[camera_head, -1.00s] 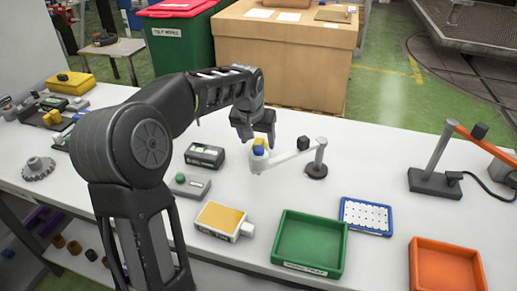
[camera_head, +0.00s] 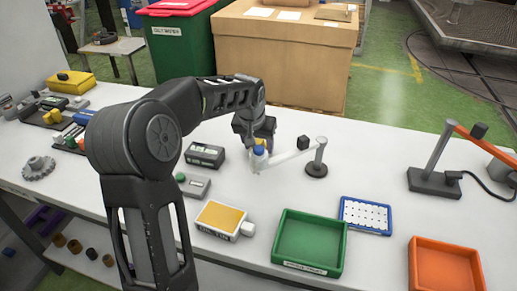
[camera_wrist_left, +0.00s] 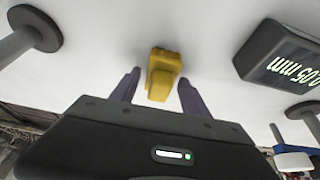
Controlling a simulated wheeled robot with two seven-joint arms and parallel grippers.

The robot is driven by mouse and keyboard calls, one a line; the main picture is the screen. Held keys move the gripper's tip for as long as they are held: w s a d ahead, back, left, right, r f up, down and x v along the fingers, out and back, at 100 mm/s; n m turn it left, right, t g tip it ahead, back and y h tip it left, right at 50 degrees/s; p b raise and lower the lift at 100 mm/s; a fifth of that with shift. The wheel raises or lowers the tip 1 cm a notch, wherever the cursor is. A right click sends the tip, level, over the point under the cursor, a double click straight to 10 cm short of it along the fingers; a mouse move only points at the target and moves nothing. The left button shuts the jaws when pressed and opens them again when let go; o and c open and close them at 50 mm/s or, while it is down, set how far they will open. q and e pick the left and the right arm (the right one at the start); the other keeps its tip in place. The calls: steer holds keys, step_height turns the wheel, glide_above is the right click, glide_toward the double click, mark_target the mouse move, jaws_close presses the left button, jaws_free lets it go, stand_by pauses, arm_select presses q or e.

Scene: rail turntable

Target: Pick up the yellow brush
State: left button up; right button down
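The yellow brush (camera_wrist_left: 163,73) is a small yellow block shape lying on the white table in the left wrist view. In the head view only a bit of yellow (camera_head: 260,141) shows, partly hidden by my left gripper and a blue-capped white part. My left gripper (camera_head: 254,142) is above the table there. In the left wrist view its two fingers (camera_wrist_left: 157,88) are apart, one on each side of the brush's near end, with gaps between. I cannot tell how far above the brush they are. My right gripper is not in view.
A white swing arm (camera_head: 289,158) on a black-based post (camera_head: 317,168) stands right of the gripper, its blue-capped end close by. A dark gauge box (camera_head: 205,155) sits to the left. A green tray (camera_head: 309,243), blue-rimmed tray (camera_head: 366,215) and orange tray (camera_head: 445,267) are in front.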

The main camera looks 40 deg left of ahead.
mark_target(258, 140)
arm_select(q)
jaws_close()
stand_by(0.3)
step_height(258, 140, up, 10)
steer(key=shift+r, duration=0.1)
stand_by(0.6)
stand_by(0.3)
steer(key=shift+c, duration=1.8)
jaws_free()
steer(key=c, duration=0.6)
